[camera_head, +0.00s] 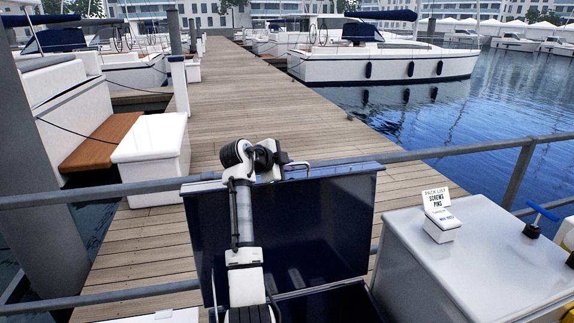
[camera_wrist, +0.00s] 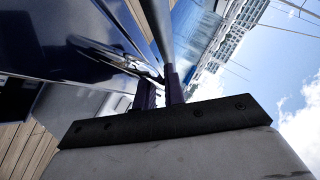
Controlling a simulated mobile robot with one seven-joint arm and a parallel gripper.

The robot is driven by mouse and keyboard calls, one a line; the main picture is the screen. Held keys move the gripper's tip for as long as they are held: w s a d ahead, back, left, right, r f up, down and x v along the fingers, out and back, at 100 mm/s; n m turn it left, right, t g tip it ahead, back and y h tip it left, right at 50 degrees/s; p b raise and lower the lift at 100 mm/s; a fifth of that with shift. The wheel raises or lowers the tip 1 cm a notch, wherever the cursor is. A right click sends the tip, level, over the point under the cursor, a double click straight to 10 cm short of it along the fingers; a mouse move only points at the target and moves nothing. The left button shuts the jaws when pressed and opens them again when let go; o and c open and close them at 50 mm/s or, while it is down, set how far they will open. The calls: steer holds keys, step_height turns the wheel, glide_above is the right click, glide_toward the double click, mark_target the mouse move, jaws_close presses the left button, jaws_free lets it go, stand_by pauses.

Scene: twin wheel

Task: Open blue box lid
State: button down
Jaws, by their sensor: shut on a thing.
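The dark blue box (camera_head: 335,305) is at the bottom centre of the head view. Its lid (camera_head: 325,230) stands raised, close to upright, with the dark opening in front of it. My gripper (camera_head: 286,168) is at the lid's top edge, beside a small metal handle (camera_head: 299,164). In the wrist view my gripper's dark fingers (camera_wrist: 160,92) are close together at the edge of the glossy blue lid (camera_wrist: 60,40). They are shut on the lid; whether they hold its edge or the handle is unclear. My arm hides part of the lid.
A grey metal railing (camera_head: 440,153) runs just behind the lid. A white-topped cabinet (camera_head: 480,260) on the right carries a small card holder (camera_head: 441,222) reading "PACK LIST SCREWS PINS" and a blue-handled tool (camera_head: 540,215). A wooden dock (camera_head: 225,100), boats and water lie beyond.

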steer(key=shift+w+a+f, duration=0.1)
steer(key=shift+w, duration=0.2)
steer(key=c, duration=1.6)
jaws_free()
steer(key=shift+s, duration=0.3)
steer(key=shift+c, duration=0.2)
steer(key=shift+w, duration=0.1)
steer(key=b+v, duration=0.4)
steer(key=v, duration=1)
